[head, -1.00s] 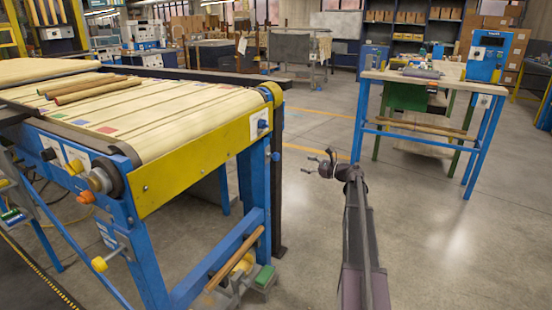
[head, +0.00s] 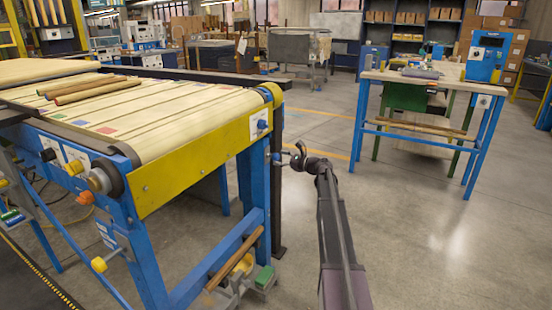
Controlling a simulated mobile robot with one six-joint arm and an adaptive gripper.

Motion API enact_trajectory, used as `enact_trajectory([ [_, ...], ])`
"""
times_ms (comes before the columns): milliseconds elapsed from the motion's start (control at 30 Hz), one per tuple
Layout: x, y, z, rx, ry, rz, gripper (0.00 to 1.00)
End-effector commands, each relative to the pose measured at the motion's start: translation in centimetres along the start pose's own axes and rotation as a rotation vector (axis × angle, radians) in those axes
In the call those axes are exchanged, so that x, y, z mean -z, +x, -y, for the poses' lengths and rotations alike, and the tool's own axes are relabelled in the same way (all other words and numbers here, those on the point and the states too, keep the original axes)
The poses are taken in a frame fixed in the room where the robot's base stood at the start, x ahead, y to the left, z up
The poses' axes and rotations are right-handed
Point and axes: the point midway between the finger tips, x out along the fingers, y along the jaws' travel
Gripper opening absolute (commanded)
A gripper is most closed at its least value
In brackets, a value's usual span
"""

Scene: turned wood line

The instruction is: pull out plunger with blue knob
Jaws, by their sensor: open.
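The plunger with the blue knob (head: 276,157) sticks out to the right from the blue leg at the conveyor's far right end. The knob is small in the head view, and how far the plunger is out cannot be told. My gripper (head: 296,155) is open and empty just to the right of the knob, its fingers pointing left toward it. A small gap seems to show between them. My arm reaches up from the bottom of the picture.
Another blue knob (head: 262,124) sits on a white plate on the yellow rail (head: 200,148). A dark post (head: 279,205) stands behind the far leg. The floor (head: 430,230) to the right is clear, before a blue-framed bench (head: 366,110).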

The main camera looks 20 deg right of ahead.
Motion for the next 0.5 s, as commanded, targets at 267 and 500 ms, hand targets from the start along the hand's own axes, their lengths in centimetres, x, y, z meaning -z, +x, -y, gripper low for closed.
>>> enact_trajectory([
  [267,0.0,1.8,0.0,0.0,0.0,0.0,0.84],
  [500,0.0,2.0,0.0,0.0,0.0,0.0,0.84],
])
